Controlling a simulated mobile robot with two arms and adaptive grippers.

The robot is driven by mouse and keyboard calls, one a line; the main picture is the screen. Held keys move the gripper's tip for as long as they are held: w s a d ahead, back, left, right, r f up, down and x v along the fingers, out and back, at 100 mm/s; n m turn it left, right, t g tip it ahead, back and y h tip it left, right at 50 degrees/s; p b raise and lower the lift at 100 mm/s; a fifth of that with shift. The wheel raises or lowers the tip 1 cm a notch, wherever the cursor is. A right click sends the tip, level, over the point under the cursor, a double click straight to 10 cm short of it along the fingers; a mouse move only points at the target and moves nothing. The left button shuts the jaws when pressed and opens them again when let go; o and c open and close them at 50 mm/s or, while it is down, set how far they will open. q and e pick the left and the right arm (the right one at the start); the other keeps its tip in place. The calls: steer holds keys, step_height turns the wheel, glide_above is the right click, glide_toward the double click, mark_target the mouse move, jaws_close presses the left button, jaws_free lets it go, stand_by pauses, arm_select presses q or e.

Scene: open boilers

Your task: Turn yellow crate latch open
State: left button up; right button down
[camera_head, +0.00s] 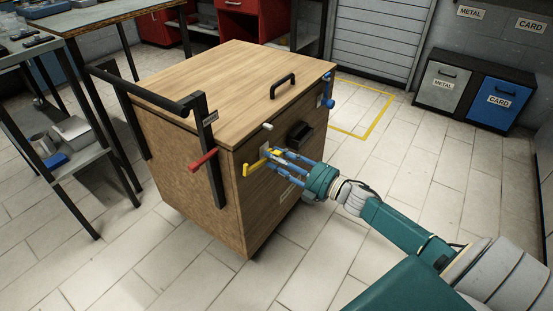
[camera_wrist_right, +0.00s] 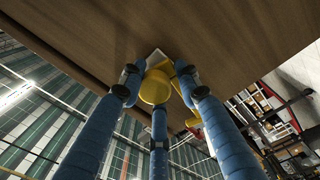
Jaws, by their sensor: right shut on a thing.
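The wooden crate (camera_head: 230,110) stands on the floor with its lid down. The yellow latch (camera_head: 254,166) is on its right-hand face near the front corner, below the lid edge. Its arm runs left from the fingers to an upturned end at the corner. My right gripper (camera_head: 277,156) has its blue fingers closed around the latch's yellow knob; in the right wrist view the knob (camera_wrist_right: 155,87) sits between the three fingers, against a small pale plate (camera_wrist_right: 155,59) on the wood. The fingers partly hide the latch. My left gripper is not in view.
A red-handled lever (camera_head: 203,160) and black bar are on the crate's left side. A blue latch (camera_head: 328,102), black box handle (camera_head: 299,135) and black lid handle (camera_head: 283,85) are also on it. Metal tables (camera_head: 100,17) stand left; bins (camera_head: 497,105) stand back right. Floor right is clear.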

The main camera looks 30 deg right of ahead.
steer(key=c, duration=1.3)
jaws_free()
steer(key=shift+w+d+r, duration=0.15)
steer(key=shift+d+r, duration=0.25)
steer(key=shift+r, duration=0.2)
steer(key=shift+c, duration=0.2)
steer(key=shift+a+f, duration=0.15)
steer(key=shift+f, duration=0.05)
steer(key=shift+s, duration=0.2)
steer(key=shift+s+f, duration=0.1)
steer(key=shift+s, duration=0.25)
steer(key=v, duration=1.1)
steer(key=shift+d, duration=0.2)
steer(key=shift+f, duration=0.15)
